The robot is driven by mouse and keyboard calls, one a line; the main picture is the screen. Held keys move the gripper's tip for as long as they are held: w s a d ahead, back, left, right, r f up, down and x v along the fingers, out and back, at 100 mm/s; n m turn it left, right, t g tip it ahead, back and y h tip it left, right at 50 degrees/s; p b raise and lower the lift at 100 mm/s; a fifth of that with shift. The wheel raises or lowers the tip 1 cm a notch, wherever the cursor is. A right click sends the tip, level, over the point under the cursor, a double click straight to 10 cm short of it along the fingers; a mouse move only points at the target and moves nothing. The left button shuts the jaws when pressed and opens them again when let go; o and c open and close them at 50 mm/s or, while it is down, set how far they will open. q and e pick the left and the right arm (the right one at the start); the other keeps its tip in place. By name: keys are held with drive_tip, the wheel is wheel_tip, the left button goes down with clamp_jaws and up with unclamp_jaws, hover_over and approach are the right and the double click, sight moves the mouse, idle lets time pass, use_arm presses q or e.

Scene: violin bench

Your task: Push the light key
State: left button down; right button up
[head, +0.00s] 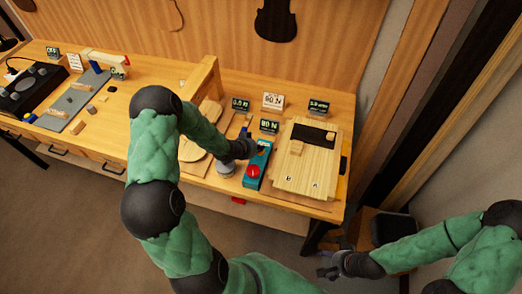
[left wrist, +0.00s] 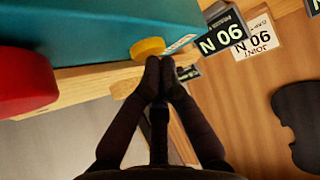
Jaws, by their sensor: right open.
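A teal box (head: 257,168) with a large red button (head: 253,171) stands on the bench. In the left wrist view the teal box (left wrist: 90,28) fills the upper left, with the red button (left wrist: 22,82) at the left edge. A small round yellow key (left wrist: 148,47) is on the box; I cannot tell whether it is the light key. My left gripper (head: 252,146) is at the far end of the box. Its fingertips (left wrist: 160,70) are together, right by the yellow key; contact is unclear. My right gripper (head: 326,266) is open and empty, low beside the bench.
Small display signs, one reading 90 N (head: 269,126), stand behind the box. A pale wooden board (head: 292,178) marked B and A lies to its right. A wooden post (head: 212,76) rises behind my left arm. A black control box (head: 28,88) is at far left.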

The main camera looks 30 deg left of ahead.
use_arm(q)
drive_tip(key=shift+r, duration=0.25)
wheel_tip(320, 180, up, 6)
drive_tip(key=p, duration=0.5)
drive_tip(key=shift+r, duration=0.1)
idle(0.4)
